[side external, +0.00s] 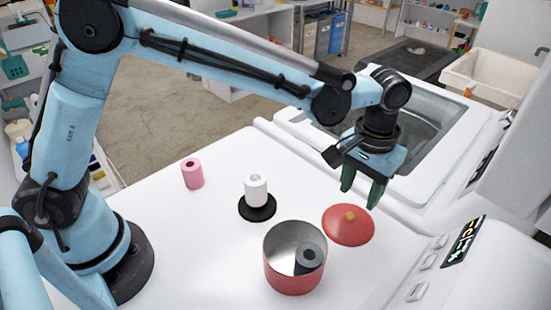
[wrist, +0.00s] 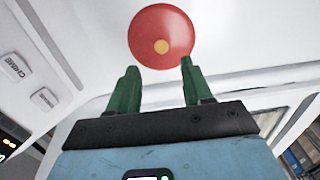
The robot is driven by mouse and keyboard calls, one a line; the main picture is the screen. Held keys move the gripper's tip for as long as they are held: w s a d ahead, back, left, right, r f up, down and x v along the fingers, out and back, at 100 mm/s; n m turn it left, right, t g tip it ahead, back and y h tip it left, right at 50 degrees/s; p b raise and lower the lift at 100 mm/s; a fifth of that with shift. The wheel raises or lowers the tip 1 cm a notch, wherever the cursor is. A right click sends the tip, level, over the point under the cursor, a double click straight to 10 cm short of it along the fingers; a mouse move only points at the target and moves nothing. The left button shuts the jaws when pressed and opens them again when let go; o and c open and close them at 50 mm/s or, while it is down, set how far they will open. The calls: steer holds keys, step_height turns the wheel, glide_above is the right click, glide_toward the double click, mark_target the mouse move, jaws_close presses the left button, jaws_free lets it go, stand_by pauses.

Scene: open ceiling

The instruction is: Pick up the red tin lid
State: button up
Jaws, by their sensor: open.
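The red tin lid (side external: 340,228) lies on the white counter, right of a red tin (side external: 291,280). My gripper (side external: 362,192) is open and empty, with green fingers pointing down above the lid's far side. In the wrist view its two fingertips (wrist: 159,64) stand apart, with the lid's near edge showing between and beyond them. I cannot tell the exact height of the fingers above the lid. The red tin is open at the top, with a dark grey roll (side external: 309,257) inside.
A white roll (side external: 256,190) stands on a black round base (side external: 258,210) left of the lid. A pink roll (side external: 192,173) stands farther left. Counter between the rolls is clear.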

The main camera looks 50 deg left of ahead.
mark_target(350, 215)
steer(key=shift+s+a+f, duration=0.1)
steer(key=shift+s+f, duration=0.05)
steer(key=shift+f, duration=1.45)
steer(key=shift+s+a+f, duration=0.1)
steer(key=shift+f, duration=1.45)
steer(key=shift+c, duration=0.5)
jaws_close()
